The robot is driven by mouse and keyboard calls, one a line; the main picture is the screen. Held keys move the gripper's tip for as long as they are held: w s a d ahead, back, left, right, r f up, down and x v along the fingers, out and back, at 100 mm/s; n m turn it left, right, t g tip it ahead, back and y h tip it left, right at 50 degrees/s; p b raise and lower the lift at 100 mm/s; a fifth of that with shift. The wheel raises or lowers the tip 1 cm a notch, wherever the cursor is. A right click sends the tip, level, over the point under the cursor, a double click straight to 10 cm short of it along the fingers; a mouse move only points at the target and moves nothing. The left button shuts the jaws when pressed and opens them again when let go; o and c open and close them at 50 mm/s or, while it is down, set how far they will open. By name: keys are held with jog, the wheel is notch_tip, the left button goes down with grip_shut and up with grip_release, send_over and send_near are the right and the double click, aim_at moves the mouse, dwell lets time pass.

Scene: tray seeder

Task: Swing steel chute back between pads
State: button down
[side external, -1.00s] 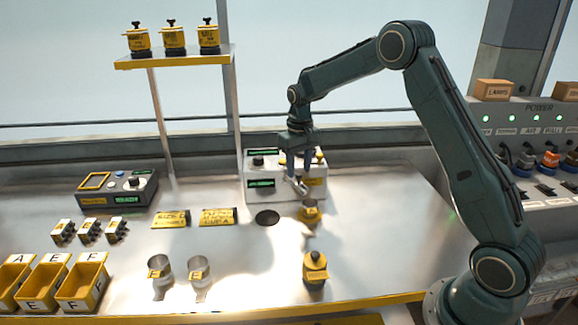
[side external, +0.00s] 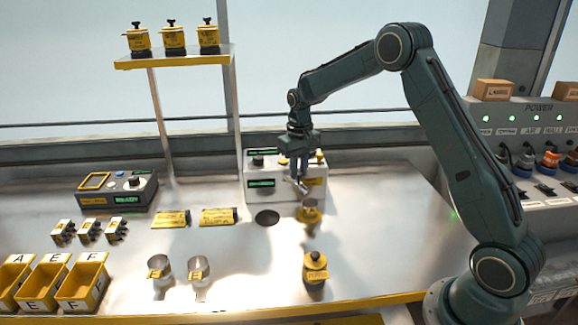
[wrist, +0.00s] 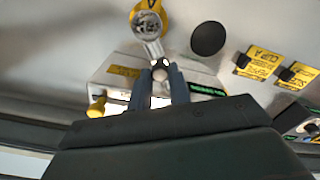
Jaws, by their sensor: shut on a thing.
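The steel chute (side external: 299,186) is a short slanted metal piece at the front of the grey-white dispenser box (side external: 258,170). Its lower end is over a yellow-banded cup (side external: 310,212). In the wrist view the chute (wrist: 154,48) runs from between my fingers to the metal-filled mouth of the cup (wrist: 148,22). My gripper (side external: 296,178) is shut on the chute's near end, a rounded knob seen between the fingertips (wrist: 160,75). Two yellow-and-black plates, possibly the pads, lie left of the chute (side external: 171,218) (side external: 218,217); they show at right in the wrist view (wrist: 258,62).
A round dark hole (side external: 267,217) is in the bench between the plates and the cup. A yellow-topped jar (side external: 315,268) and two metal cups (side external: 160,272) (side external: 198,270) stand in front. A control box (side external: 117,188) and yellow bins (side external: 82,288) are at left.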

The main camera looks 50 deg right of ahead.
jog(key=shift+a+m, duration=0.15)
jog(key=shift+m, duration=0.15)
jog(key=shift+w+a+m, duration=0.25)
jog(key=shift+a+m, duration=0.25)
jog(key=shift+m, duration=0.85)
jog(key=shift+w+a+m, duration=0.2)
jog(key=shift+a+m, duration=0.25)
jog(key=shift+m, duration=0.85)
jog(key=shift+w+a+m, duration=0.25)
jog(key=shift+a+m, duration=0.25)
jog(key=shift+m, duration=0.85)
jog(key=c, duration=1.3)
grip_release()
jog(key=shift+r, duration=0.15)
